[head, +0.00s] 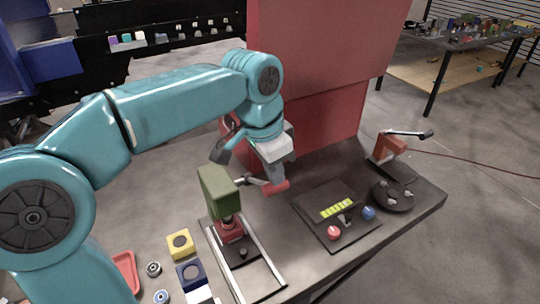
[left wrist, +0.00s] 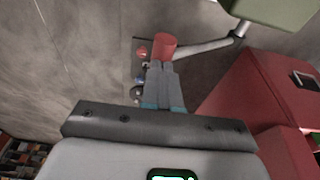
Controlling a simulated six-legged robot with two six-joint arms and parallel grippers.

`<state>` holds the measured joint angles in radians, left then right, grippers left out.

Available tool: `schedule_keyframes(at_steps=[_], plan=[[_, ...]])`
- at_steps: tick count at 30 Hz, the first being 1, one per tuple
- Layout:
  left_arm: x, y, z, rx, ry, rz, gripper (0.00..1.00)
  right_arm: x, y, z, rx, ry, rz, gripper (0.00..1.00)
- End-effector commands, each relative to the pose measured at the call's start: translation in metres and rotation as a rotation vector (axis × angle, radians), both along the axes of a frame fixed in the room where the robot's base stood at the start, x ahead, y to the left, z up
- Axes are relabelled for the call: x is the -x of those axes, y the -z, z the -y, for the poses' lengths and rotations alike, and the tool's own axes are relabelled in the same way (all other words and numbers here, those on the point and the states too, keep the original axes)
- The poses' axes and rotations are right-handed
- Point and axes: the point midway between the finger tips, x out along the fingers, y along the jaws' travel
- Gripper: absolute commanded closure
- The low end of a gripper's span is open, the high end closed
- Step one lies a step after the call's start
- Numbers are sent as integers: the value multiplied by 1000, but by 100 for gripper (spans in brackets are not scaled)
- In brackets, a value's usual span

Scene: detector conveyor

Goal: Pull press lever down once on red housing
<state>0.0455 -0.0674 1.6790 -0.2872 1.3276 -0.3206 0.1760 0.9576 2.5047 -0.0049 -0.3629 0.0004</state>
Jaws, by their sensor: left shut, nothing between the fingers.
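The press has a green head block (head: 218,192), and its grey lever rod ends in a red grip (head: 273,188) on the right. In the left wrist view the red grip (left wrist: 165,46) and rod (left wrist: 205,46) show just beyond my fingertips. The red housing (head: 229,227) sits under the press head, between two pale rails. My left gripper (head: 282,177) is shut and empty, pointing down just above the red grip. In the left wrist view its fingers (left wrist: 160,68) overlap the grip's edge; whether they touch cannot be told. My right gripper is not in view.
A dark panel (head: 318,226) with a yellow-green display and red and blue knobs lies right of the press. A round dark base (head: 393,197) and a red clamp-like device (head: 388,147) stand farther right. Yellow (head: 180,245) and blue (head: 191,274) blocks are left. A tall red panel (head: 315,70) rises behind.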

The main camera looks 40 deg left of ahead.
Motion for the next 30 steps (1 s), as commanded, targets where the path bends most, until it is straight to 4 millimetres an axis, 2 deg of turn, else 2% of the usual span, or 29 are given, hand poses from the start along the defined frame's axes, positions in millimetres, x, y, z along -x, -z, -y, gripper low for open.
schedule_keyframes(at_steps=[11, 16, 23, 30], plan=[[-7, -32, -24, 0, -3, 0, 100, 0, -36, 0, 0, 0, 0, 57], [-8, -35, -27, 0, 0, 1, 100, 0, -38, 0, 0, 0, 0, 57], [-9, -61, -27, 0, 0, 2, 100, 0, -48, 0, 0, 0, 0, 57], [-8, -79, -27, 0, 0, 2, 100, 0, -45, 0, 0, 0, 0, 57]])
